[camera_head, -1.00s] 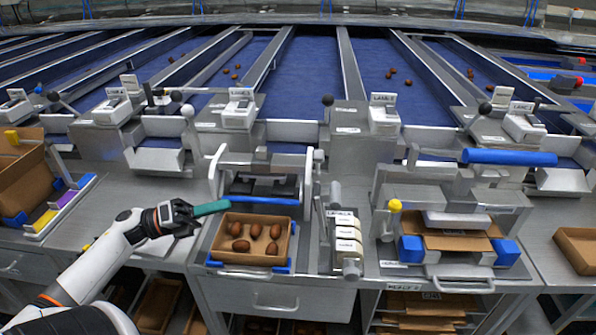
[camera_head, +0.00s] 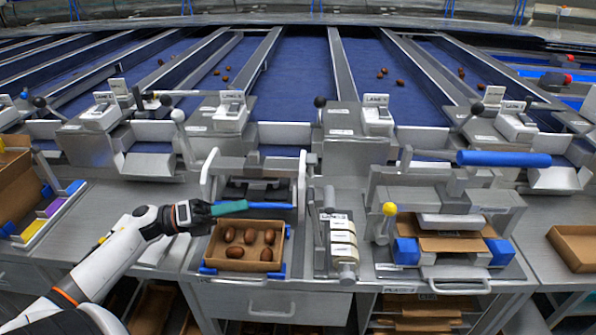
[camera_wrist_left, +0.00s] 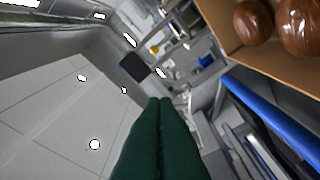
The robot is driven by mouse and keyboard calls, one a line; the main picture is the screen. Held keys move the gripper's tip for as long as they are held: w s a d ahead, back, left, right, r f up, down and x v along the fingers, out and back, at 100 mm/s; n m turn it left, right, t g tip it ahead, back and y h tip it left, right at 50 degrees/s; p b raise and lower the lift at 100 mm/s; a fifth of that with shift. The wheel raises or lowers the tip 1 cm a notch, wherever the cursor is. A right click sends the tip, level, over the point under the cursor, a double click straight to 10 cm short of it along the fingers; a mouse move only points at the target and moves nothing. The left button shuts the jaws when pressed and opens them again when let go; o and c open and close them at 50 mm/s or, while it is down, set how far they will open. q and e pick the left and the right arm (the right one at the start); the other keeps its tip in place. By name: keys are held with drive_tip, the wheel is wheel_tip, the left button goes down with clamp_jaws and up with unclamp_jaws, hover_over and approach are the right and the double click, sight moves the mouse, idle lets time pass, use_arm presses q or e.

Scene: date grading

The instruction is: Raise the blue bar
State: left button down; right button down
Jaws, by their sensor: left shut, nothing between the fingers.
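A slim blue bar (camera_head: 272,207) runs across the station just behind an open carton of dates (camera_head: 211,254). It also shows in the left wrist view (camera_wrist_left: 268,116), to the right of my fingers. My left gripper (camera_head: 245,205) has its green fingers shut with nothing between them. In the head view its fingertips overlap the middle of the bar and hide part of its left half. In the left wrist view the fingers (camera_wrist_left: 160,102) appear apart from the bar, but I cannot tell their exact height against it. My right gripper is not in view.
A thicker blue handle (camera_head: 503,158) spans the station at the right, above a folded carton (camera_head: 437,242). A yellow knob (camera_head: 389,209) and a roll stand (camera_head: 343,245) stand between the stations. Bare counter lies left of the carton.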

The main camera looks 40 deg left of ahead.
use_arm(q)
drive_tip(key=w+d+r+p, duration=0.4)
drive_tip(key=w+d, duration=0.4)
drive_tip(key=w, duration=0.3)
drive_tip(key=shift+w+r, duration=0.25)
drive_tip(key=shift+r, duration=0.1)
drive_tip(key=shift+p, duration=0.3)
